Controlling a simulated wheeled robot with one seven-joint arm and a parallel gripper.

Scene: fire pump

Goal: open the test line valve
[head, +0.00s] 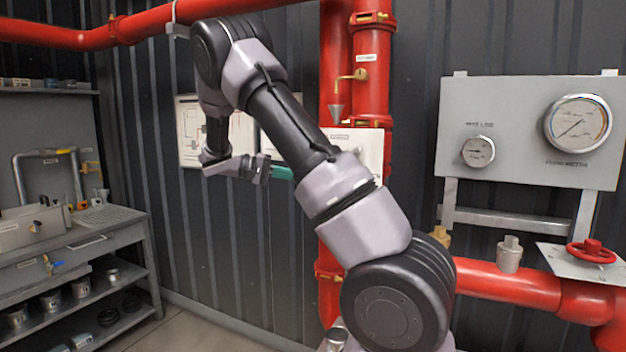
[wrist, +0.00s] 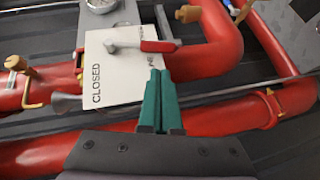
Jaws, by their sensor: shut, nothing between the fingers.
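In the wrist view a white plate (wrist: 122,72) reads "CLOSED" along one edge, and other lettering on it is partly covered. A lever with a metal hub and a red grip (wrist: 158,46) lies across the plate. My gripper (wrist: 157,72) has green fingers, shut together and empty. Its tips overlap the plate just below the red grip in the picture; I cannot tell whether they touch. In the head view the gripper (head: 282,172) is left of the red standpipe. A white plate (head: 368,148) there is partly hidden by my arm, and no lever shows.
Red pipes (head: 514,284) run behind and beside my arm. A gauge panel (head: 525,130) hangs at right, above a red handwheel (head: 592,250). A brass tap with a funnel (head: 350,78) sits on the standpipe. A grey workbench (head: 100,222) stands at left.

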